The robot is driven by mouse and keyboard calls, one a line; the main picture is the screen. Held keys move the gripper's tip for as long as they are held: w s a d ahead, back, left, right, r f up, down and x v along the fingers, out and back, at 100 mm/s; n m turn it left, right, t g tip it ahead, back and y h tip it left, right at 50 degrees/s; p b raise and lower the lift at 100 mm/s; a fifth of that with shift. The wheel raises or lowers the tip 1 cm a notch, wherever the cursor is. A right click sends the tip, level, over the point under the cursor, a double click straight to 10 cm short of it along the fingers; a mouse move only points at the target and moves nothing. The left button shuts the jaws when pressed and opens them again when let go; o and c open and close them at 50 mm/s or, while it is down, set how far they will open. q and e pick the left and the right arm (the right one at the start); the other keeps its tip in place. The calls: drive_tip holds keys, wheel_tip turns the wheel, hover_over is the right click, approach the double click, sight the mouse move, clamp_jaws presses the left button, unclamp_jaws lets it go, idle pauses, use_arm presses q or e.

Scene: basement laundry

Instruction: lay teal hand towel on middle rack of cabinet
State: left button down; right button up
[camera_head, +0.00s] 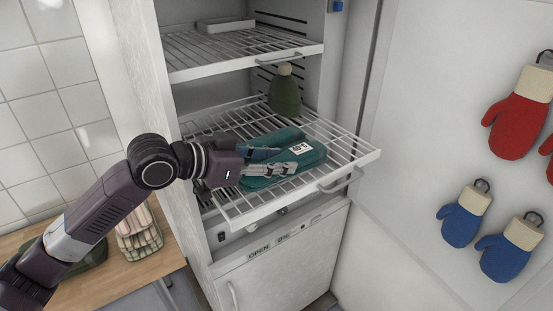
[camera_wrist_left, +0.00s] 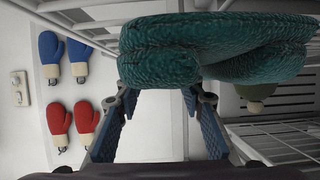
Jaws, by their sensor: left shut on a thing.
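The teal hand towel (camera_head: 311,155) is folded, with a small white label on top. It is at the middle rack (camera_head: 345,150) of the white cabinet, a wire shelf that is pulled outward. My left gripper (camera_head: 284,161) reaches in from the left and is shut on the towel. In the left wrist view the towel (camera_wrist_left: 215,48) fills the top, with the fingers (camera_wrist_left: 160,105) on either side of its lower part. I cannot tell whether the towel touches the wires. My right gripper is in neither view.
A dark green item with a cream top (camera_head: 285,95) stands at the back of the middle rack. The upper rack (camera_head: 235,52) holds a flat white item. Red mitts (camera_head: 517,120) and blue mitts (camera_head: 460,222) hang at right. A wooden counter (camera_head: 135,275) with folded cloths is at lower left.

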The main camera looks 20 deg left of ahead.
use_arm(q)
drive_tip(key=c, duration=1.3)
unclamp_jaws()
drive_tip(key=shift+f, duration=0.1)
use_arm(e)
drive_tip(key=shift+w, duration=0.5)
use_arm(q)
drive_tip(key=b+v, duration=0.3)
drive_tip(key=v, duration=0.5)
drive_tip(key=shift+s+a+b, duration=0.25)
drive_tip(key=shift+b, duration=0.15)
drive_tip(key=shift+b+v, duration=0.8)
drive_tip(key=shift+v, duration=0.65)
drive_tip(key=shift+s+a+r, duration=0.1)
drive_tip(key=shift+s+r, duration=0.05)
drive_tip(key=shift+r, duration=0.1)
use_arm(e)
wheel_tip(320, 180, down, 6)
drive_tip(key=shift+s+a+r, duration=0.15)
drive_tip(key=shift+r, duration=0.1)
